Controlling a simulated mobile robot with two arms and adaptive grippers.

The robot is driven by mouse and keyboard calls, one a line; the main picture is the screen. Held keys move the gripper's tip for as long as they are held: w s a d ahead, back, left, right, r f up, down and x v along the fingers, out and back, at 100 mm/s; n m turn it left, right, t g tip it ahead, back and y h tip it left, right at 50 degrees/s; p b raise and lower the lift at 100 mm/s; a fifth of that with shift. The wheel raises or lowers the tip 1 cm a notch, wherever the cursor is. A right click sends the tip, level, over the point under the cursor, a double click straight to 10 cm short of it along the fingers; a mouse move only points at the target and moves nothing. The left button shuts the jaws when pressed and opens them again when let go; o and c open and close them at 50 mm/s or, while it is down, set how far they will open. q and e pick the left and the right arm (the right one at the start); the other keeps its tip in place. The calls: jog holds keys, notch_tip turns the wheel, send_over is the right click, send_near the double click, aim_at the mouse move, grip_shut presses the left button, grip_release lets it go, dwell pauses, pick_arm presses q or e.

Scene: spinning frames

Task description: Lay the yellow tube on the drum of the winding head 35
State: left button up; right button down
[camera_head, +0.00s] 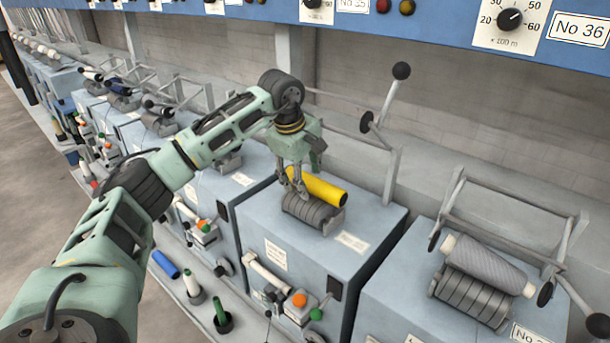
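The yellow tube (325,190) lies along the top of the ribbed grey drum (313,212) of the middle blue winding head (290,245), which stands below the partly hidden No 35 label. Whether the tube touches the drum or sits just above it is hard to tell. My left gripper (293,186) points down at the tube's left end, its fingers apart and partly covering that end. Whether they grip the tube or stand loose around it cannot be made out. My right gripper is not in view.
A winding head on the right carries a grey wound package (487,262) on its drum. A raised metal lever with a black ball (401,71) stands behind the middle head. Below are a blue tube (166,264) and a green tube (219,308) in a holder. More heads line the left.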

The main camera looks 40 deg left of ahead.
pick_arm(q)
jog(key=v, duration=1.2)
dwell(0.6)
